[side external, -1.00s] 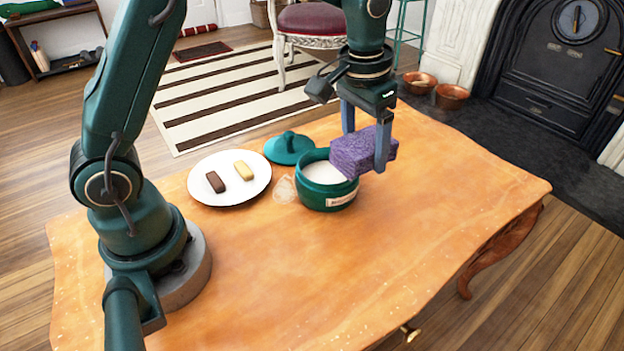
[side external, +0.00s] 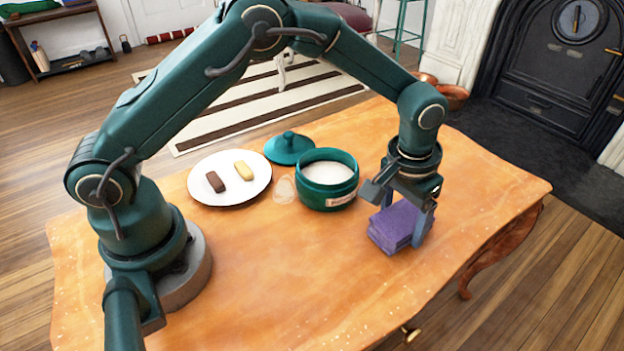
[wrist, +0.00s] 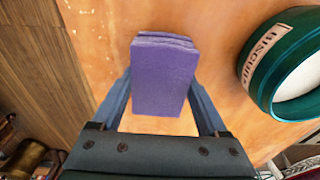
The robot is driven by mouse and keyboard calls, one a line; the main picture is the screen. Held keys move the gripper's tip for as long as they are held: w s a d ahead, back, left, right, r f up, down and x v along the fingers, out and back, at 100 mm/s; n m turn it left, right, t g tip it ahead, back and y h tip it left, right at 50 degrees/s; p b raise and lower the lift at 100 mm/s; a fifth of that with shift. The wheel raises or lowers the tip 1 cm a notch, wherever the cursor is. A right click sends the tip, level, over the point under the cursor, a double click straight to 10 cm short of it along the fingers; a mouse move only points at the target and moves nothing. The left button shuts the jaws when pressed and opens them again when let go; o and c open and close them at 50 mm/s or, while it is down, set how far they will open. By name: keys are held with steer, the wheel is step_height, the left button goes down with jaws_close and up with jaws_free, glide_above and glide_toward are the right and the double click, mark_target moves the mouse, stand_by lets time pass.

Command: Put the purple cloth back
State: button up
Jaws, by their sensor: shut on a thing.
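The folded purple cloth (side external: 396,226) is at the right part of the wooden table, in front and to the right of the green biscuit jar (side external: 327,196). My gripper (side external: 405,222) points down and is shut on the cloth, with one finger at each side. In the wrist view the cloth (wrist: 164,76) sits between the two fingers of my gripper (wrist: 164,100), its folded layers showing at the far edge. The cloth is at or very near the tabletop; I cannot tell whether it touches.
The open jar, labelled as biscuits in the wrist view (wrist: 268,55), holds something white. Its teal lid (side external: 289,149) lies behind it. A white plate (side external: 206,192) with a brown and a yellow biscuit is to the left. The table's (side external: 300,270) front is clear.

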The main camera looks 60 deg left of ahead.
mark_target(397, 221)
steer(key=shift+f, duration=0.1)
steer(key=o, duration=1.2)
step_height(397, 221, up, 12)
steer(key=s, duration=0.1)
steer(key=s+a+r+t, duration=0.2)
steer(key=s+a+r, duration=0.4)
steer(key=s+a, duration=0.15)
steer(key=s+a+f+t, duration=0.1)
steer(key=s, duration=0.4)
steer(key=s+a+f+t, duration=0.1)
steer(key=s+a, duration=0.1)
steer(key=s, duration=0.3)
steer(key=shift+s+a+f, duration=0.25)
steer(key=shift+s+f, duration=0.05)
